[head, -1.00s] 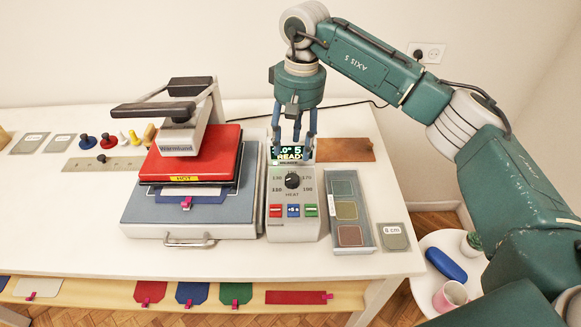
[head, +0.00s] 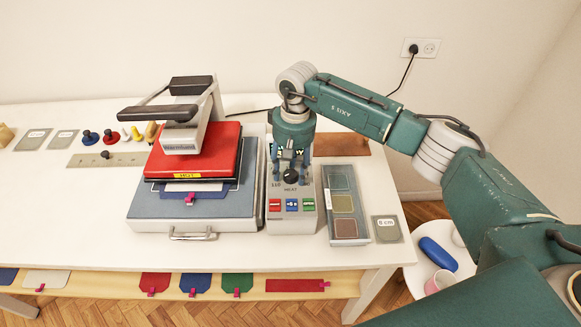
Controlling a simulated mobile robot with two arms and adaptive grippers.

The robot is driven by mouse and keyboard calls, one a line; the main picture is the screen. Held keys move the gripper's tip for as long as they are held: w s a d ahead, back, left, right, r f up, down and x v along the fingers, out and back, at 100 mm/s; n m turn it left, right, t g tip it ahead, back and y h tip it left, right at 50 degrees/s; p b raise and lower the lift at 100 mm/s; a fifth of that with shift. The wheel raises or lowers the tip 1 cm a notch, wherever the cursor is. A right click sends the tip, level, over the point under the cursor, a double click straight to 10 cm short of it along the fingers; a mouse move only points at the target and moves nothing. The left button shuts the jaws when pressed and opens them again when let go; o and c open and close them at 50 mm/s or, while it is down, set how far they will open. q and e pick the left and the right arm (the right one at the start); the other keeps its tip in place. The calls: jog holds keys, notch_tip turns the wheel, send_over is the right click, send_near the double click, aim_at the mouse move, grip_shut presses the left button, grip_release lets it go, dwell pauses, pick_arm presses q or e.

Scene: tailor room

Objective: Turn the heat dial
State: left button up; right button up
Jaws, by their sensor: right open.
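The heat dial (head: 291,176) is a black knob on the sloped grey face of the control box (head: 292,222), above the word HEAT and a row of red, blue and green buttons. My right gripper (head: 291,172) is open, pointing down, with its fingers around or just behind the dial. I cannot tell whether they touch it. The gripper hides the box's display and most of the dial's scale; 110 still shows at the left. My left gripper is not in view.
A heat press with a red upper plate (head: 195,150) and grey base (head: 150,205) stands close left of the box. A tray of colour swatches (head: 346,232) and an 8 cm plate (head: 387,229) lie to the right. A side table holds a cup (head: 439,283).

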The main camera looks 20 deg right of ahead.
jog(key=shift+r, duration=0.1)
jog(key=c, duration=1.1)
